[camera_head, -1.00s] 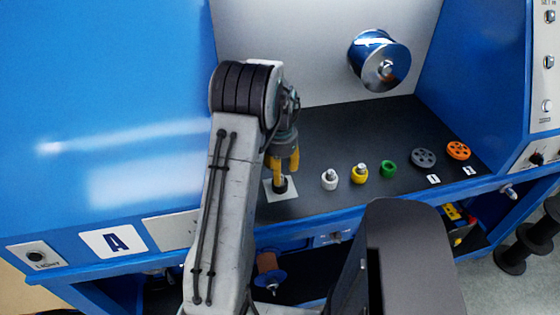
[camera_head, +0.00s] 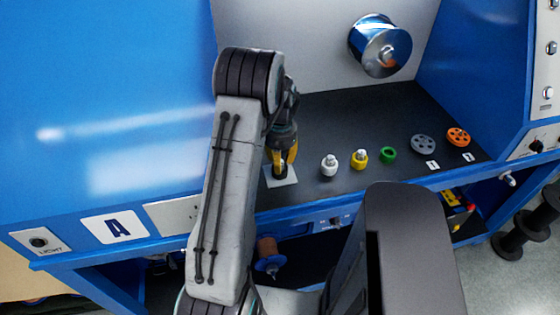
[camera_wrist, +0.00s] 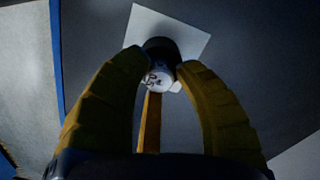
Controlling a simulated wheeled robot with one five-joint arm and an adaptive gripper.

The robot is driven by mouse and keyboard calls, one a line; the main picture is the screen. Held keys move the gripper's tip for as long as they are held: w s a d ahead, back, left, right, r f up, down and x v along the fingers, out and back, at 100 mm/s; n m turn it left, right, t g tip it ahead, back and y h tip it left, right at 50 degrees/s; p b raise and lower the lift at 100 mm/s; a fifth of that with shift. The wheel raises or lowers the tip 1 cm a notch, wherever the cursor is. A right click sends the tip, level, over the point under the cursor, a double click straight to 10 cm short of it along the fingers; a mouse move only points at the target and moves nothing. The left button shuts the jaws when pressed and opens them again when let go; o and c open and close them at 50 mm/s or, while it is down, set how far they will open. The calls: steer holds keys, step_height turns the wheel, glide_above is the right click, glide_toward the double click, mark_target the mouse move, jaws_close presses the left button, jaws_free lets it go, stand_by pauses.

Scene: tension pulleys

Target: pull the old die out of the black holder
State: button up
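The black holder (camera_head: 280,171) stands on a white square plate (camera_head: 291,181) on the dark bench, below my gripper (camera_head: 279,158). In the wrist view, the old die (camera_wrist: 158,78) shows as a pale round piece with dark marks at the top of the black holder (camera_wrist: 161,47). My gripper (camera_wrist: 166,66) has its yellow fingers spread on either side of the die and holder, with another finger in front. The fingers look open, with the tips close to the holder. Whether any touches the die is unclear. In the head view the gripper hides the die.
To the right on the bench stand a white piece (camera_head: 329,168), a yellow piece (camera_head: 360,160) and a green ring (camera_head: 388,155). A grey pulley (camera_head: 423,145) and an orange pulley (camera_head: 458,138) lie farther right. A metal spool (camera_head: 378,48) projects from the back wall.

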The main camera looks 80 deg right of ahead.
jaws_close()
steer(key=shift+r+p, duration=1.1)
steer(key=shift+r, duration=0.6)
stand_by(0.9)
steer(key=shift+r+p, duration=1.3)
steer(key=shift+r, duration=0.65)
